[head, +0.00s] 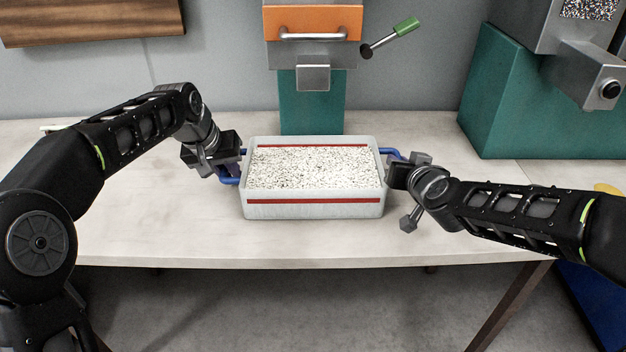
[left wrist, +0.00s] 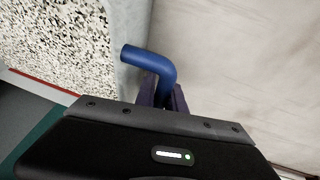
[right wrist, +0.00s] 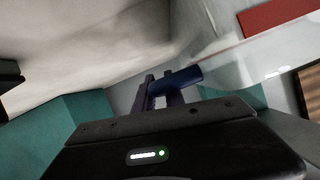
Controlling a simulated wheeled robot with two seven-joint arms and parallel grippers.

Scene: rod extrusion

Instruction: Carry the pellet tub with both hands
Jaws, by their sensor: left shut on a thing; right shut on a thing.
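The pellet tub (head: 313,210) is a pale translucent box with red stripes and a blue handle at each end, filled with white speckled pellets (head: 312,167). It is upright over the table's middle; I cannot tell whether it touches the tabletop. My left gripper (head: 232,165) is shut on the left blue handle, which shows bent between the fingers in the left wrist view (left wrist: 150,62). My right gripper (head: 398,170) is shut on the right blue handle, seen between the fingers in the right wrist view (right wrist: 182,80). The right handle is partly hidden by the gripper.
A machine with an orange drawer front (head: 312,24) and teal base (head: 312,100) stands just behind the tub. A green-handled lever (head: 405,27) sticks out at its right. A larger teal machine (head: 525,105) stands at the back right. The tabletop (head: 170,225) is clear at left and front.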

